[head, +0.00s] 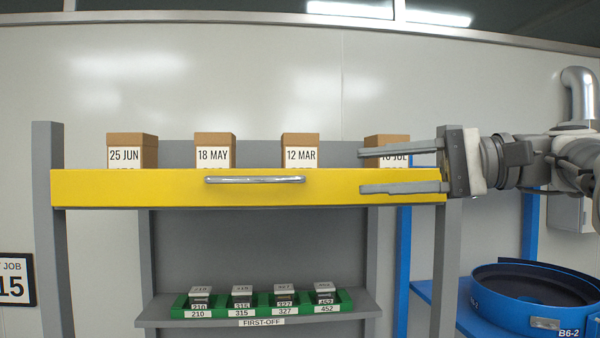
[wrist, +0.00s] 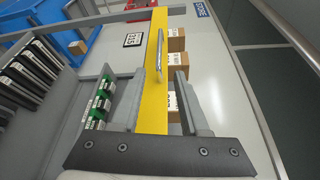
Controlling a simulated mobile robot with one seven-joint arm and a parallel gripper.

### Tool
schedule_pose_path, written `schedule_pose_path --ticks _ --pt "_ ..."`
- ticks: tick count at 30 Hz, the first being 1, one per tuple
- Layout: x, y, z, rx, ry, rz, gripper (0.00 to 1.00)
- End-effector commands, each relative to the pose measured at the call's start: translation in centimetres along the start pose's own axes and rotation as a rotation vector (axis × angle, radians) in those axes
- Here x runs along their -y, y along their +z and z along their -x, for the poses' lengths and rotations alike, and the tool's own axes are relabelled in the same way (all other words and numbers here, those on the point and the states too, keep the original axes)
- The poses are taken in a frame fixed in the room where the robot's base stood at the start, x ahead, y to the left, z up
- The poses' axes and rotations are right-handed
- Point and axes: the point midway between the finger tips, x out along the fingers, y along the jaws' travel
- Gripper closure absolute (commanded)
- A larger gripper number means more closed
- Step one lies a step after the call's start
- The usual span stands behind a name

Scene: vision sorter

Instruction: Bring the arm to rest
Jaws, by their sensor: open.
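My gripper (head: 403,172) comes in from the right in the head view, its two fingers apart, one above the other. The fingers are in front of the right end of the yellow bar (head: 330,190) and overlap the box marked JUL (head: 393,141) in the picture. Nothing is between the fingertips. In the wrist view my gripper (wrist: 157,100) shows both fingers spread, with the yellow bar (wrist: 154,60) running between them in the picture. I cannot tell whether a finger touches the bar or box.
Boxes marked 25 JUN (head: 124,151), 18 MAY (head: 215,152) and 12 MAR (head: 300,151) stand behind the bar, which has a chrome handle (head: 254,180). Below, a green tray (head: 259,313) holds several small items on a shelf. A blue round bowl (head: 485,310) is at lower right.

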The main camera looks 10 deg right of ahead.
Motion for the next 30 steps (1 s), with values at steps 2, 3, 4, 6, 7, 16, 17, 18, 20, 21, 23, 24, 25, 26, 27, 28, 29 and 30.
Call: schedule_pose_path --ticks 2,3,4,6,7,16,17,18,20,21,23,24,25,26,27,28,29,30 --pt "0.0 0.0 0.0 0.0 0.0 0.0 0.55" --pt "0.0 0.0 0.0 0.0 0.0 0.0 0.55" --pt "0.0 0.0 -0.1 0.0 0.001 -0.001 0.55" --pt "-0.4 0.1 -0.3 -0.004 0.009 -0.004 0.55" --pt "-0.7 0.1 -0.5 -0.008 0.018 -0.008 0.55" --pt "-12.3 1.9 -5.2 -0.135 0.349 -0.01 0.55" --pt "-14.0 2.3 -5.5 -0.148 0.399 0.006 0.55" --pt "-16.2 2.7 -5.8 -0.164 0.468 0.03 0.55" --pt "-19.5 3.4 -6.1 -0.186 0.574 0.079 0.55" --pt "-21.6 3.8 -6.1 -0.197 0.646 0.12 0.55" --pt "-24.9 4.4 -5.8 -0.212 0.756 0.192 0.55" --pt "-26.8 4.8 -5.5 -0.219 0.828 0.25 0.55" --pt "-28.3 5.0 -5.1 -0.224 0.883 0.294 0.55" --pt "-29.6 5.2 -4.8 -0.227 0.936 0.342 0.55" --pt "-31.3 5.4 -4.3 -0.231 1.003 0.41 0.55" --pt "-32.4 5.5 -3.9 -0.232 1.049 0.46 0.55" --pt "-33.3 5.5 -3.5 -0.233 1.093 0.511 0.55" --pt "-34.5 5.6 -3.0 -0.231 1.146 0.576 0.55"
